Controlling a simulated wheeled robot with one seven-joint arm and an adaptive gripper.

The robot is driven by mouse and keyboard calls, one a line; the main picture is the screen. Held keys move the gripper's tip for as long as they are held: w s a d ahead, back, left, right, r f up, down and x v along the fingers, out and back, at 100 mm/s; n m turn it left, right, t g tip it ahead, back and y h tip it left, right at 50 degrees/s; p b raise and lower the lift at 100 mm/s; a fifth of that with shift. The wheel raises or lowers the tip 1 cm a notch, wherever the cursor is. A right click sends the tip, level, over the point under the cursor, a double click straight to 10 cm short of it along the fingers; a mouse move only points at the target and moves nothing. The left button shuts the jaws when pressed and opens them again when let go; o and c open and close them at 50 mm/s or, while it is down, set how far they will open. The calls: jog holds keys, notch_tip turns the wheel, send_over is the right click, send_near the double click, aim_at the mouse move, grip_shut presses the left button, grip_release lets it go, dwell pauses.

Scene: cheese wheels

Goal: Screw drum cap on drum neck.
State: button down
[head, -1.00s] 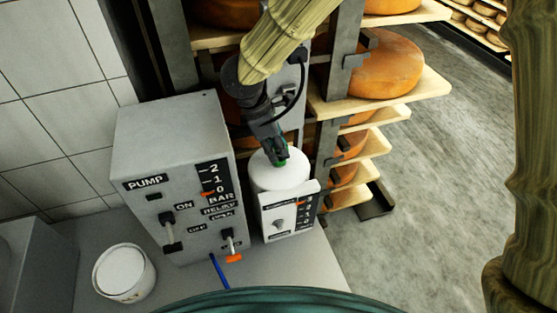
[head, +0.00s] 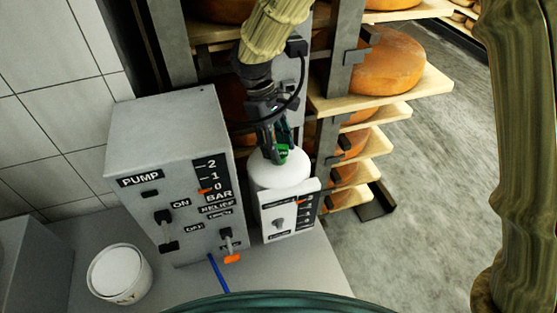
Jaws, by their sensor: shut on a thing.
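The drum is a white rounded container (head: 280,174) standing behind a small white panel box to the right of the pump box. My gripper (head: 278,152) points down at the top of the drum and is shut on a green cap (head: 284,151). The cap sits at the top of the drum, where the neck would be. The neck itself is hidden by the cap and fingers, so I cannot tell how far the cap sits on it.
A grey pump box (head: 171,178) with switches stands close on the left. The small panel box (head: 290,211) stands in front of the drum. A white tub (head: 119,274) is at the lower left. A shelf rack (head: 383,97) with cheese wheels is behind and to the right.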

jog(key=shift+w+r+m, duration=0.1)
jog(key=shift+m, duration=0.2)
jog(key=c, duration=0.8)
grip_release()
jog(key=v, duration=1.2)
jog(key=shift+w, duration=0.1)
